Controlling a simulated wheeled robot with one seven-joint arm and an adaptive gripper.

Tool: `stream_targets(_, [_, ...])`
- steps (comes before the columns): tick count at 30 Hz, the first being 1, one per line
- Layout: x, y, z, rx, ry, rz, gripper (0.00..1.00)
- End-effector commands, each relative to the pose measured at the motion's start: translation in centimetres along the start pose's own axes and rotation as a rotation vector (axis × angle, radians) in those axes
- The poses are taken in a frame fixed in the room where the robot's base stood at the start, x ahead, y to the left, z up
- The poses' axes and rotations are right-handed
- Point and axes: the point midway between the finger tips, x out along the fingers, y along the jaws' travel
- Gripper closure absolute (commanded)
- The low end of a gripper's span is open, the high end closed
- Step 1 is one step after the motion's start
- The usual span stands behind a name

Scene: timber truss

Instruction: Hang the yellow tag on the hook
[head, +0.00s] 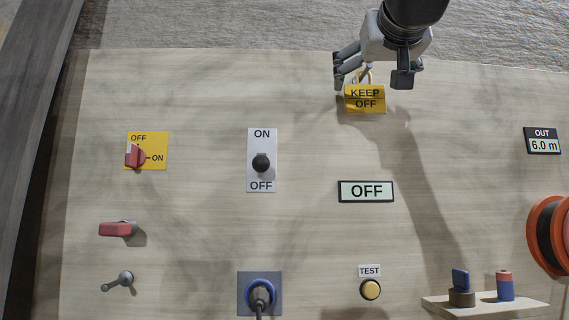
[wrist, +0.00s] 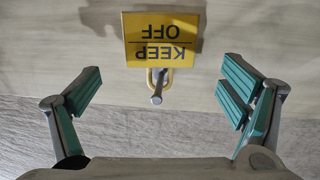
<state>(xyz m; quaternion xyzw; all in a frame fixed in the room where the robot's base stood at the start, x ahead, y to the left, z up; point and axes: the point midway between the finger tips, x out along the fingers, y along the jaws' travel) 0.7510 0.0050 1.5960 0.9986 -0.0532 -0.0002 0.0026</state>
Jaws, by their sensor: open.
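The yellow tag (head: 365,99) reads KEEP OFF and hangs near the top of the wooden board, with its loop around a grey hook. In the wrist view the tag (wrist: 160,40) appears upside down, and the hook (wrist: 157,97) passes through its yellow loop. My gripper (head: 374,78) is at the board's top edge, just above the tag. In the wrist view my gripper (wrist: 160,95) has its teal-padded fingers spread wide, one on each side of the hook, touching neither hook nor tag. In the head view the gripper partly hides the hook and loop.
The wooden board (head: 205,95) carries a yellow rotary switch plate (head: 155,140), an ON/OFF lever plate (head: 262,140), an OFF display (head: 366,191), a TEST button (head: 370,290) and a blue socket (head: 245,300). An orange reel (head: 545,235) and a small shelf (head: 480,307) are at right.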

Motion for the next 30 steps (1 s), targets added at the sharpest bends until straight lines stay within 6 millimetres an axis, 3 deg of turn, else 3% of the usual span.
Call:
stream_targets(3, [2.1, 0.0, 0.0, 0.0, -0.001, 0.0, 0.09])
stream_targets(9, [4.5, 0.0, 0.0, 0.001, -0.001, 0.0, 0.09])
stream_targets(22, [5.3, 0.0, 0.0, 0.001, 0.001, 0.0, 0.09])
stream_targets(23, [5.3, 0.0, 0.0, 0.0, 0.001, 0.0, 0.11])
stream_targets(27, [5.3, 0.0, 0.0, 0.0, 0.0, 0.0, 0.43])
stream_targets(30, [5.3, 0.0, 0.0, 0.0, 0.0, 0.0, 0.6])
